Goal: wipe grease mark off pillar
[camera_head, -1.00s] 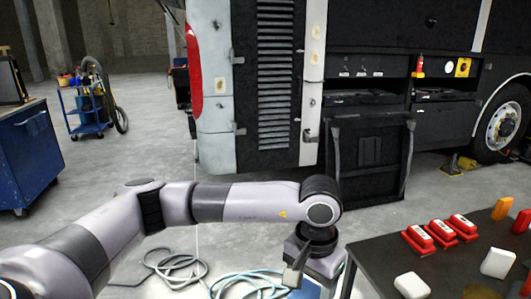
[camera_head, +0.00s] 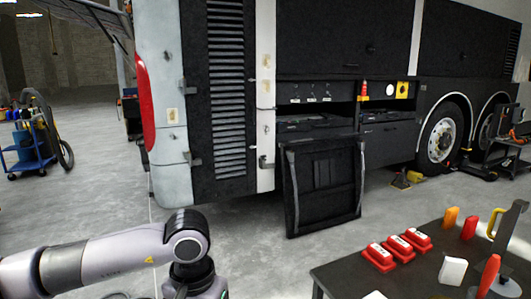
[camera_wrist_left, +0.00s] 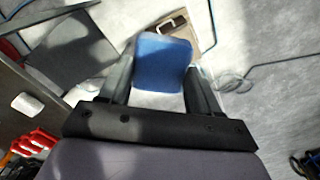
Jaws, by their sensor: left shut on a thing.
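The coach's narrow white pillar (camera_head: 264,150) stands upright between the louvred black panel and the open lockers. It has small brownish marks (camera_head: 266,88) on its upper half; I cannot tell which is grease. My left arm comes in low at the left in the head view, and its fingers are below the frame there. In the left wrist view my left gripper (camera_wrist_left: 161,76) is shut on a blue pad (camera_wrist_left: 162,62), held above the floor. The pad is apart from the pillar. My right gripper is not in view.
A dark table (camera_head: 345,274) at the lower right carries several red blocks (camera_head: 398,243), white blocks and tools. A black hatch panel (camera_head: 325,187) hangs open right of the pillar. A blue trolley (camera_head: 28,148) stands far left. Cables lie on the floor (camera_wrist_left: 270,65).

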